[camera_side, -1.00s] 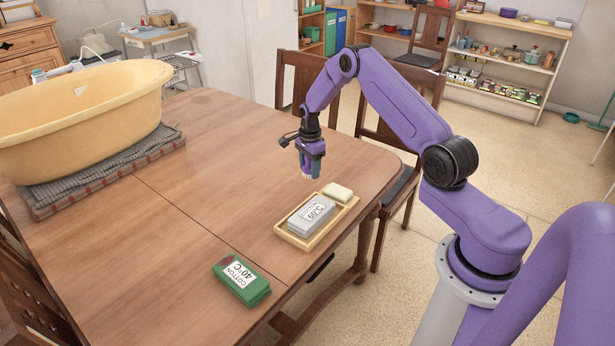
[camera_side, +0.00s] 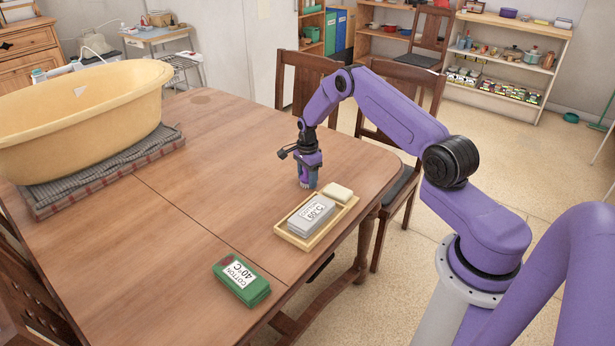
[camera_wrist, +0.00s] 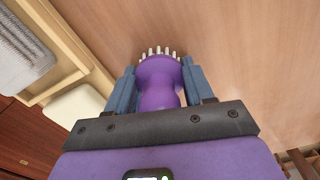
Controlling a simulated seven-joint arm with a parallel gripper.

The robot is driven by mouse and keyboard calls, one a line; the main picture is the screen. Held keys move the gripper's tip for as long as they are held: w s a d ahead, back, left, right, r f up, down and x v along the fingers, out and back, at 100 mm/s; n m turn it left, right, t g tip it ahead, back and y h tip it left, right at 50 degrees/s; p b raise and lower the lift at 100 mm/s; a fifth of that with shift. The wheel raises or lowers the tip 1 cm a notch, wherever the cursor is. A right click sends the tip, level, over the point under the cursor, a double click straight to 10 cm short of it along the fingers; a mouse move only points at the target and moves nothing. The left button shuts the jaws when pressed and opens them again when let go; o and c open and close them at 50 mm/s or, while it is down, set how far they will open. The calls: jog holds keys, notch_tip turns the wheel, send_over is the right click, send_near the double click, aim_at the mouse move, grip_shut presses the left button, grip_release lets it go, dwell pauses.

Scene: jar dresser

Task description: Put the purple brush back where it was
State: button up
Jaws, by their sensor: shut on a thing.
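The purple brush (camera_wrist: 160,80) is between the two fingers of my gripper (camera_wrist: 160,88) in the wrist view, its pale bristles pointing away from the palm. In the side view my gripper (camera_side: 308,183) is shut on it, low over the table just behind the wooden tray (camera_side: 283,234). The brush is mostly hidden by the fingers there; its bristles show at the bottom, at or very near the tabletop. I cannot tell whether they touch it.
The tray holds a grey box labelled cotton 60°C (camera_side: 311,216) and a cream block (camera_side: 338,192). A green box labelled cotton 40°C (camera_side: 242,281) lies nearer the front. A yellow tub (camera_side: 90,115) stands on folded cloth at left. The table's middle (camera_side: 200,170) is clear.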

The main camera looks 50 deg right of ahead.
jog(key=o, duration=1)
jog(key=shift+o, duration=0.2)
